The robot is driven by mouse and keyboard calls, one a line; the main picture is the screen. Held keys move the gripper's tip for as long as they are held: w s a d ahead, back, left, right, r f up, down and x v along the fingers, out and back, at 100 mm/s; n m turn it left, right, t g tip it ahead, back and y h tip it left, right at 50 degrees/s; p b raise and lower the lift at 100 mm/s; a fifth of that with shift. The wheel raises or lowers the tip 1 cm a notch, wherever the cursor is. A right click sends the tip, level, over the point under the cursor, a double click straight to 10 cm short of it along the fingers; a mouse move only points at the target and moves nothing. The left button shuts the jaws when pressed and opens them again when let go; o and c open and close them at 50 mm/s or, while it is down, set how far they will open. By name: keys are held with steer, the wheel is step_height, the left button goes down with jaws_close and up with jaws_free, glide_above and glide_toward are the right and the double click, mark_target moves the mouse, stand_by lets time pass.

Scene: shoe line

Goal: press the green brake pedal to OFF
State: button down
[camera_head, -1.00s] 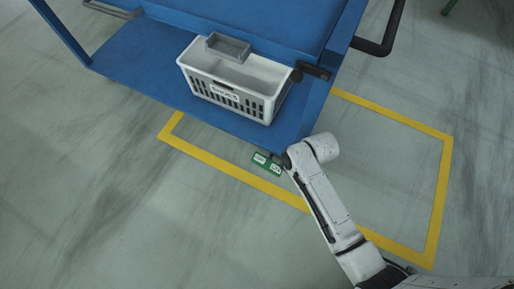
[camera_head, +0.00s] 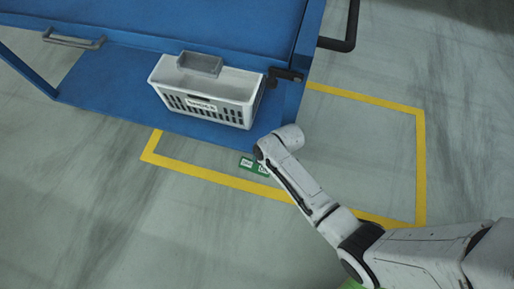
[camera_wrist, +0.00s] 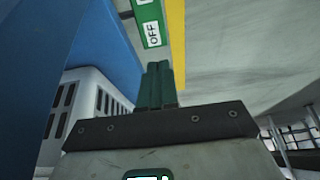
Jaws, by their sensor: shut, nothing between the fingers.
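The green brake pedal (camera_head: 248,164) sticks out low at the front edge of the blue cart, partly hidden by my arm in the head view. In the wrist view the pedal (camera_wrist: 148,22) shows a white label reading OFF and part of another label above it. My gripper (camera_wrist: 158,68) is shut and empty, its green fingers pointing toward the OFF end. The fingertips sit just below the pedal in the picture; I cannot tell whether they touch it. The head view does not show the fingers, which are hidden behind my arm.
The blue cart (camera_head: 110,96) carries a white crate (camera_head: 205,105) on its lower shelf, close to my arm. Yellow floor tape (camera_head: 420,170) outlines a bay. The floor right of the cart is clear.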

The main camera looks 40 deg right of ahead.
mark_target(246, 166)
steer(key=b+x, duration=0.3)
steer(key=x, duration=0.2)
steer(key=b+x, duration=0.3)
steer(key=x, duration=0.3)
steer(key=shift+s+d+f, duration=0.1)
steer(key=shift+s+f, duration=0.05)
steer(key=shift+f, duration=0.15)
